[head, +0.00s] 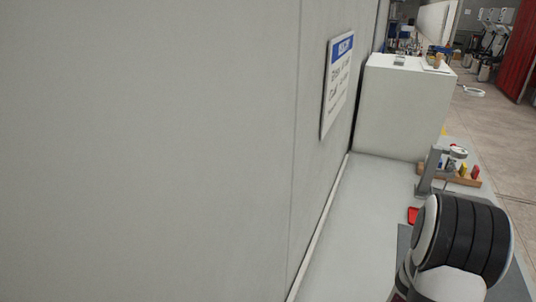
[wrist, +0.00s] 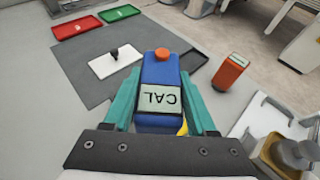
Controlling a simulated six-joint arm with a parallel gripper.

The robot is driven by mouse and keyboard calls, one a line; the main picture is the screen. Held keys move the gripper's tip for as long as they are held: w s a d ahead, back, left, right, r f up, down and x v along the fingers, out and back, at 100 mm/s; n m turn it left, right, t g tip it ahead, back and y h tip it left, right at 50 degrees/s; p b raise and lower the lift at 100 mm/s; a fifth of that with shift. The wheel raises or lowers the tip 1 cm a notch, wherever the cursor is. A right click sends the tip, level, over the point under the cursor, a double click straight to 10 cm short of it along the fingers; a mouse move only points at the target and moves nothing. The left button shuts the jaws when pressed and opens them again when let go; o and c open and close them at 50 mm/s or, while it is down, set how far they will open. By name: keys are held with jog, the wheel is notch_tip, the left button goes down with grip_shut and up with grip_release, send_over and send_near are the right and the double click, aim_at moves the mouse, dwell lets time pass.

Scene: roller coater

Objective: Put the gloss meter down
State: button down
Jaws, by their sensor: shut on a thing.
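The gloss meter (wrist: 158,88) is a blue block with an orange button on its far end and a pale label reading CAL, upside down in the wrist view. My gripper (wrist: 163,95) is shut on it, with a teal finger pressed along each side. The meter is above the bench top, over or near the dark grey mat (wrist: 140,50); its underside and the gap below it are hidden. In the head view, my arm fills the lower right, and neither the gripper nor the meter can be made out.
A white plate with a black knob (wrist: 116,60) lies on the mat. A red tray (wrist: 80,26) and a green tray (wrist: 120,13) lie beyond. An orange device (wrist: 229,72) stands right of the meter. A white-framed stand (wrist: 270,130) is at lower right. Bare bench (wrist: 30,90) shows at left.

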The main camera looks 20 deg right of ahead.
jog(key=shift+w, duration=0.2)
jog(key=w+a+f+m+g, duration=0.1)
jog(key=f, duration=0.2)
jog(key=a+f+m+g, duration=0.2)
jog(key=f, duration=0.2)
jog(key=w+a+f+m+g+y, duration=0.1)
jog(key=a+f+g, duration=0.1)
jog(key=f, duration=0.1)
jog(key=shift+w+a+f+m, duration=0.25)
jog(key=shift+w+f+m, duration=0.05)
jog(key=shift+w+f, duration=0.05)
jog(key=shift+f, duration=0.1)
jog(key=shift+c, duration=1)
grip_release()
jog(key=v, duration=0.6)
jog(key=shift+w+a, duration=0.15)
jog(key=shift+a, duration=0.1)
jog(key=shift+o, duration=0.4)
jog(key=shift+w+a+r, duration=0.15)
jog(key=shift+a+r, duration=0.2)
jog(key=shift+a, duration=0.05)
